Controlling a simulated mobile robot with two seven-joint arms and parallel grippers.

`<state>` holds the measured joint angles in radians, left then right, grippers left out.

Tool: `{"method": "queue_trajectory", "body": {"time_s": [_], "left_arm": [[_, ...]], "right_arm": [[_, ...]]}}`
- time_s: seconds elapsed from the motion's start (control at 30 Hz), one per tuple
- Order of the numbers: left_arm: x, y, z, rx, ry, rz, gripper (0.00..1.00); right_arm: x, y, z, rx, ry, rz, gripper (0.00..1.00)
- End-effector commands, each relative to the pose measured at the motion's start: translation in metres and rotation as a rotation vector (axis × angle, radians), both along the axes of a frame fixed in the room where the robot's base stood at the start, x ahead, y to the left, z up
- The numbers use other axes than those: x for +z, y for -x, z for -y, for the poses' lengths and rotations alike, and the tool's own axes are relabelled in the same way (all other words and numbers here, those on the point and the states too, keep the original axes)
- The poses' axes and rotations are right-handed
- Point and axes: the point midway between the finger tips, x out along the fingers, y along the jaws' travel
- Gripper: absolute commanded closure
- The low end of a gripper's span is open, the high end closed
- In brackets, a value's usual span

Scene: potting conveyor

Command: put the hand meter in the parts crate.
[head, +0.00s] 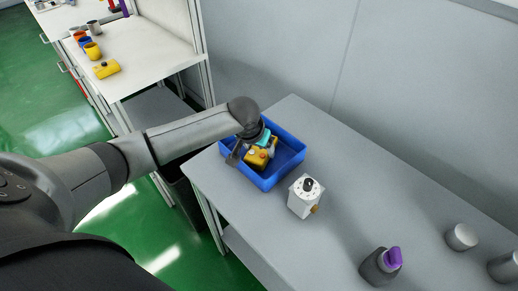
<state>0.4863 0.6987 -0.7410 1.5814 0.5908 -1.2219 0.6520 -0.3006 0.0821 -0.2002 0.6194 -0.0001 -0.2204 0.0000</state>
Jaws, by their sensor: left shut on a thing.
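The hand meter (259,159) looks yellow, with a small red-orange spot on its face and a teal patch at its upper end. The parts crate (285,175) is a blue open box at the near left end of the grey table. My left gripper (253,154) reaches down over the crate and is shut on the hand meter, within the crate's outline. I cannot tell whether the meter touches the crate floor. The gripper and wrist hide part of the meter and the crate's left side. My right gripper is not in view.
A white box with a black knob (305,196) stands just right of the crate. A grey bottle with a purple top (382,264) and grey cylinders (461,237) stand farther right. A white bench (150,60) at upper left holds coloured cups and a yellow item (107,69).

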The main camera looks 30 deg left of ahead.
Motion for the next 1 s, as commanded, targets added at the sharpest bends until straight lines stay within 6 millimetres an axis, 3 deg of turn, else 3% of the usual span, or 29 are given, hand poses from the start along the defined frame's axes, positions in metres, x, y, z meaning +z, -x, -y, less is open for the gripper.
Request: {"method": "queue_trajectory", "body": {"time_s": [0.33, 0.37, 0.53, 0.83, 1.0], "left_arm": [[-0.001, -0.001, 0.000, 0.000, 0.002, 0.004, 0.94], [-0.001, -0.001, 0.000, 0.001, 0.001, 0.003, 0.20], [-0.002, -0.001, 0.000, 0.000, 0.001, 0.002, 0.01], [0.001, -0.001, 0.000, 0.000, 0.000, 0.003, 0.00], [0.019, 0.005, 0.000, -0.001, 0.002, 0.004, 0.00]], "right_arm": [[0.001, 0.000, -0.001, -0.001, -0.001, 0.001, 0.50], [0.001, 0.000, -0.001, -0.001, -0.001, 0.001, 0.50], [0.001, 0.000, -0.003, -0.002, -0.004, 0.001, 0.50], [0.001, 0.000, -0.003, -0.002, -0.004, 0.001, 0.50], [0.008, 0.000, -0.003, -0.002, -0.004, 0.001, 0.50]]}}
